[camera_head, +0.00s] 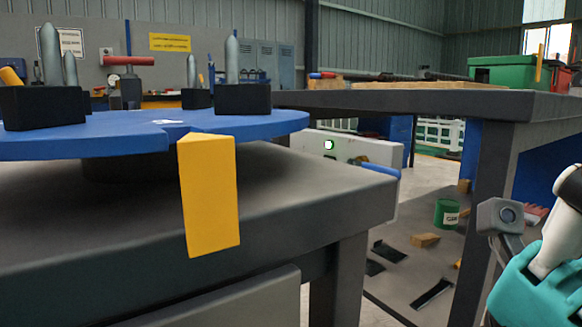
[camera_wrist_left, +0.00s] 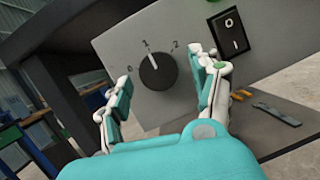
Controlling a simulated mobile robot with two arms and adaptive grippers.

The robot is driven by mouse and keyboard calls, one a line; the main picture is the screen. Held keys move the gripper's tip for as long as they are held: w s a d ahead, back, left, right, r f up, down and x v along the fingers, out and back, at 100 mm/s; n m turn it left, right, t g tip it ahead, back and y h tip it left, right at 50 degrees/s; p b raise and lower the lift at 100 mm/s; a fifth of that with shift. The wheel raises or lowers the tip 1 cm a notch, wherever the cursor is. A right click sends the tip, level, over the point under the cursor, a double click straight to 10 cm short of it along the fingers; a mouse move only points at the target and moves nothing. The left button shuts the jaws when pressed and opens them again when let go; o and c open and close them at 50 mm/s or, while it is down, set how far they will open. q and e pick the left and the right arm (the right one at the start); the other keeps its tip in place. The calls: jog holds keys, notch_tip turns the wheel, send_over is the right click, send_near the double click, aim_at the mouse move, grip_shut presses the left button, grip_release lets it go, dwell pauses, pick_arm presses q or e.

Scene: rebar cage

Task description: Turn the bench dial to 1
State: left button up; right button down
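In the left wrist view, the black round bench dial (camera_wrist_left: 158,71) sits on a light grey panel (camera_wrist_left: 115,45). Marks 0, 1 and 2 are printed around it. Its white pointer line points up and slightly left, at the 1. My left gripper (camera_wrist_left: 168,70) is open, with one finger left of the dial and the other right of it. Both fingers look apart from the dial. The dial and left gripper do not show in the head view. Part of my right arm (camera_head: 540,285) shows at the head view's right edge; its fingers are out of view.
A black rocker switch (camera_wrist_left: 230,31) is right of the dial. In the head view, a blue round table (camera_head: 90,138) with dark blocks stands on a grey bench (camera_head: 330,190), a yellow block (camera_head: 210,195) at its edge. A green can (camera_head: 446,213) stands at the right.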

pick_arm(q)
jog(key=shift+a, duration=0.1)
jog(key=v, duration=1.2)
jog(key=shift+f, duration=0.1)
